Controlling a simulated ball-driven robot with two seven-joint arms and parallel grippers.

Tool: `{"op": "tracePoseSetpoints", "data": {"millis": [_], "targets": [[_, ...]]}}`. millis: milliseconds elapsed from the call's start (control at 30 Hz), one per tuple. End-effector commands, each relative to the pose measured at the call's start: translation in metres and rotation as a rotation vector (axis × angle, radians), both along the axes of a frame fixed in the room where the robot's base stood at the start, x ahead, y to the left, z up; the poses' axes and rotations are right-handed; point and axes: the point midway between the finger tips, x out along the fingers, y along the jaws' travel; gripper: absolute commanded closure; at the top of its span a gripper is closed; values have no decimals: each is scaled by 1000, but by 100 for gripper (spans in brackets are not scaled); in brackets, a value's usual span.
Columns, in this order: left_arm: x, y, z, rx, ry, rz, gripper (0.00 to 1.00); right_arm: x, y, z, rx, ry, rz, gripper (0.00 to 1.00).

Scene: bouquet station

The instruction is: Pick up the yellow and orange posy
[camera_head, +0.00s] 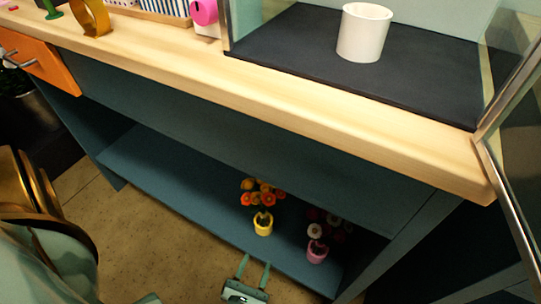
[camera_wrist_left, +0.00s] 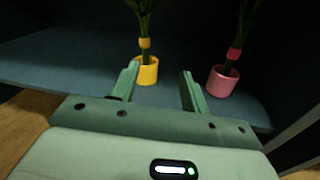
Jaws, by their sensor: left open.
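The yellow and orange posy (camera_head: 262,197) stands upright in a small yellow pot (camera_head: 263,225) on the low blue shelf under the counter. In the left wrist view its green stems (camera_wrist_left: 143,18) carry a yellow band above the yellow pot (camera_wrist_left: 147,70), and its flowers are out of frame. My left gripper (camera_head: 257,270) is open and empty, in front of the shelf and just short of the pot. In the wrist view its fingers (camera_wrist_left: 158,84) point toward the shelf, with the yellow pot beside the left fingertip. My right gripper is not seen.
A second posy, dark red and white (camera_head: 328,228), stands in a pink pot (camera_head: 317,252) to the right on the same shelf (camera_head: 180,190). The wooden counter (camera_head: 300,110) overhangs the shelf. A white cup (camera_head: 364,34) stands on a black mat above. The shelf's left part is clear.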

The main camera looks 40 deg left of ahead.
Motion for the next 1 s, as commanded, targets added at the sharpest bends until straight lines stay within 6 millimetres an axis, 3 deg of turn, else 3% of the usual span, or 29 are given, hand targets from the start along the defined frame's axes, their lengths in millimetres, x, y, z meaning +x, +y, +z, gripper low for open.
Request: {"op": "tracePoseSetpoints", "data": {"millis": [167,500,867,1000], "targets": [[1,19,-7,-146,-121,116,54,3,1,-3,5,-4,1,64],[66,61,-7,-152,-131,121,54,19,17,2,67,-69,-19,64],[102,81,-8,-151,-128,119,54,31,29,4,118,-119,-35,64],[122,92,-10,-151,-127,119,54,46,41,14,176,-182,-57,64]]}}
